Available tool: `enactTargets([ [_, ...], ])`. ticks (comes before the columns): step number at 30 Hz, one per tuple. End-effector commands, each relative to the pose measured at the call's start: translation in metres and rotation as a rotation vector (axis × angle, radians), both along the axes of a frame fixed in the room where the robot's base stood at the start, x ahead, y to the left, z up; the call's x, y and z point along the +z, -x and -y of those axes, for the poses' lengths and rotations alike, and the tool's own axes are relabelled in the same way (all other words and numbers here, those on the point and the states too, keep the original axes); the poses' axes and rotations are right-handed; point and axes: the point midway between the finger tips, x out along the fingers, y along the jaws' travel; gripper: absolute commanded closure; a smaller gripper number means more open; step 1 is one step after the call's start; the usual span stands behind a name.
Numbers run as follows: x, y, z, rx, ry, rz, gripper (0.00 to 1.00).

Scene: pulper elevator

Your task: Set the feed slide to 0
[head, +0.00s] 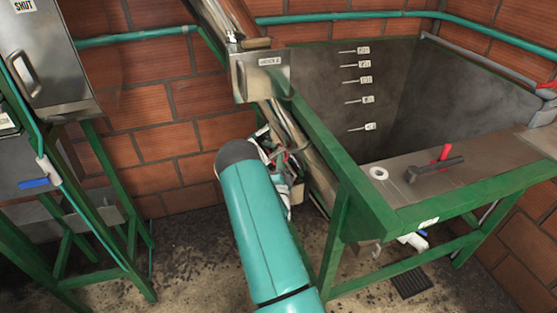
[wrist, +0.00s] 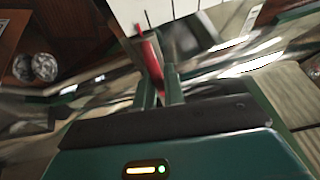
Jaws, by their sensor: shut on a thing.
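In the wrist view, the two fingers of my gripper (wrist: 162,88) are shut on a red handle (wrist: 151,58), which looks like the feed slide's handle. The handle stands up and tilts slightly left. Just beyond it is a pale plate with dark lines (wrist: 175,14); no figures can be read on it, so the slide's setting cannot be told. In the head view, my teal arm covers most of the spot, beside the lower part of the sloping metal elevator tube (head: 292,132). The gripper is mostly hidden there.
A grey tank (head: 330,85) in a green frame with small level tags stands at the right. Its steel ledge holds a red handle and a dark lever (head: 436,168). A steel cabinet (head: 50,75) on green legs stands left. Wet floor (head: 195,255) is clear between them.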

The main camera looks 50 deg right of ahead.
Motion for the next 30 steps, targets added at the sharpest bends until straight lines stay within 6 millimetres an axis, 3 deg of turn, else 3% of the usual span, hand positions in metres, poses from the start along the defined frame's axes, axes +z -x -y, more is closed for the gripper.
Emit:
enactTargets([
  [5, -0.006, 0.002, 0.0, -0.005, -0.011, -0.011, 1.0],
  [6, -0.006, 0.003, 0.0, -0.005, -0.012, -0.012, 0.81],
  [7, -0.006, 0.003, 0.0, -0.005, -0.012, -0.012, 0.8],
  [24, -0.003, 0.002, 0.0, -0.003, -0.007, -0.007, 0.8],
  [30, -0.009, 0.011, -0.012, -0.004, -0.008, -0.008, 0.8],
])
